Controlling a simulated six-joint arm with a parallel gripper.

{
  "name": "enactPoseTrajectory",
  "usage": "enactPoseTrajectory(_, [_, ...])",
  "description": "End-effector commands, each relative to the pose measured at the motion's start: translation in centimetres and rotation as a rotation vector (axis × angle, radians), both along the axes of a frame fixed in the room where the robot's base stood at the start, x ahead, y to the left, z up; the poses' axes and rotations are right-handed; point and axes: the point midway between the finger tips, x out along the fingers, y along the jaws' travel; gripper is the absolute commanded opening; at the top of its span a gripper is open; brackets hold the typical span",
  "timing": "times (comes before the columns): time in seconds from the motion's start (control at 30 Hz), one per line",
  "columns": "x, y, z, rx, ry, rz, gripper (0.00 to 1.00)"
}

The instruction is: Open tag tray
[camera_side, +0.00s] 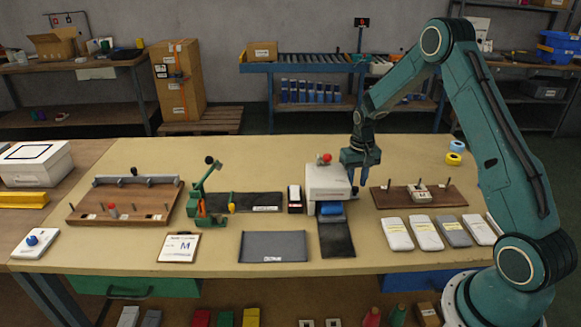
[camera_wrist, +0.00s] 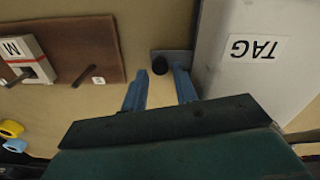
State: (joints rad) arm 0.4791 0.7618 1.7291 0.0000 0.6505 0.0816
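The white box labelled TAG (camera_wrist: 255,45) fills the right of the wrist view. In the side view, the white box (camera_side: 327,178) beside my gripper appears to be the same one. A grey plate (camera_wrist: 178,56) with a black knob (camera_wrist: 160,65) sticks out at the box's side. My gripper (camera_wrist: 160,82) is open, its two blue fingers pointing at the knob. The knob lies just beyond and between the fingertips, and I see no grip on it. In the side view my gripper (camera_side: 364,183) is low at the box's right side. The inside of the tray is hidden.
A brown board (camera_side: 425,196) with a white block marked M (camera_wrist: 25,60) stands to the right. White and grey packs (camera_side: 426,232) lie in front. Blue and yellow tape rolls (camera_side: 455,152) are behind. A dark mat (camera_side: 336,240) extends before the box.

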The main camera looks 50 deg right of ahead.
Motion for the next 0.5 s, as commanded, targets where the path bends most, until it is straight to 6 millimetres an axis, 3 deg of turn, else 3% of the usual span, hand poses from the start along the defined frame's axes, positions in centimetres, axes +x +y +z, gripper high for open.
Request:
enactPoseTrajectory(0.2, [0.0,0.0,-1.4,0.001,0.001,0.000,0.29])
enactPoseTrajectory(0.5, [0.0,0.0,-1.6,0.000,0.000,0.000,0.29])
